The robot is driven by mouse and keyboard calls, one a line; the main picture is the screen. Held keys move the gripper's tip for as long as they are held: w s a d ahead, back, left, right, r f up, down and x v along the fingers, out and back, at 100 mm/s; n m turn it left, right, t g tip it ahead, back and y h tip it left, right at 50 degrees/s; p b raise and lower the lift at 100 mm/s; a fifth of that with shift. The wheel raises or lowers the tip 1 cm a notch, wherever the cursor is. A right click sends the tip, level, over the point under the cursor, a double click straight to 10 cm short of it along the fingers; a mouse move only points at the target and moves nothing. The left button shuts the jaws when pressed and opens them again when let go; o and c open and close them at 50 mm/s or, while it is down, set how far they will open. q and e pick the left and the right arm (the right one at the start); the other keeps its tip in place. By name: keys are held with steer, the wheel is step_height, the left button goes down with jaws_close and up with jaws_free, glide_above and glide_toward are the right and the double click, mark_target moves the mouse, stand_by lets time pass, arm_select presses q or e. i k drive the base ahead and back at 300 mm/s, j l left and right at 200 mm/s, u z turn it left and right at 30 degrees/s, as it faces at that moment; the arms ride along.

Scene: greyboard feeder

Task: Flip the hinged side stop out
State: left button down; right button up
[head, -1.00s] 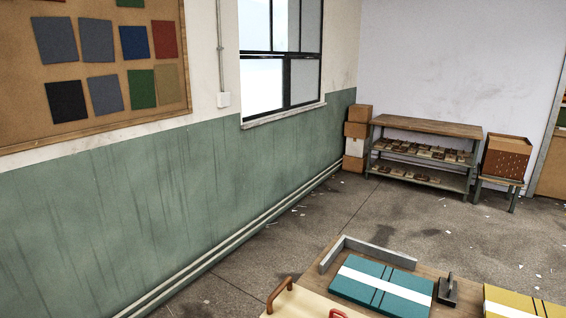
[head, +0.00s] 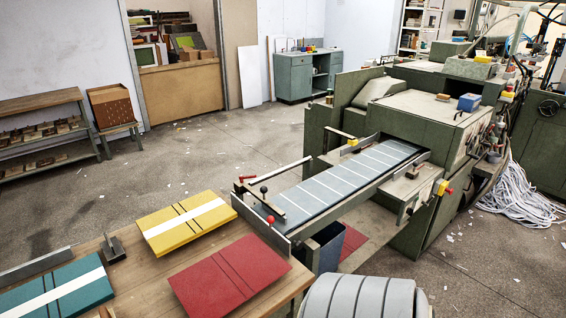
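The greyboard feeder (head: 345,182) is a grey-blue channel with pale cross stripes, running from the worktable up to the green machine. At its near end a dark metal bar (head: 264,204) sits by a black knob and a red ball (head: 270,220). A thin metal rail (head: 278,173) with a red-tipped handle (head: 248,177) stands along the far side. I cannot tell for sure which of these parts is the hinged side stop, or its position. Neither of my grippers is in view.
The wooden worktable (head: 148,268) carries yellow (head: 183,222), red (head: 229,275) and teal (head: 62,290) cover boards. The green machine (head: 418,125) stands at the feeder's far end. White paper strips (head: 522,193) lie right of it. The floor behind the table is mostly clear.

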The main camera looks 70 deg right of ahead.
mark_target(266, 229)
steer(key=z, duration=1.95)
steer(key=j+z, duration=0.2)
steer(key=k+l, duration=0.05)
steer(key=l, duration=0.05)
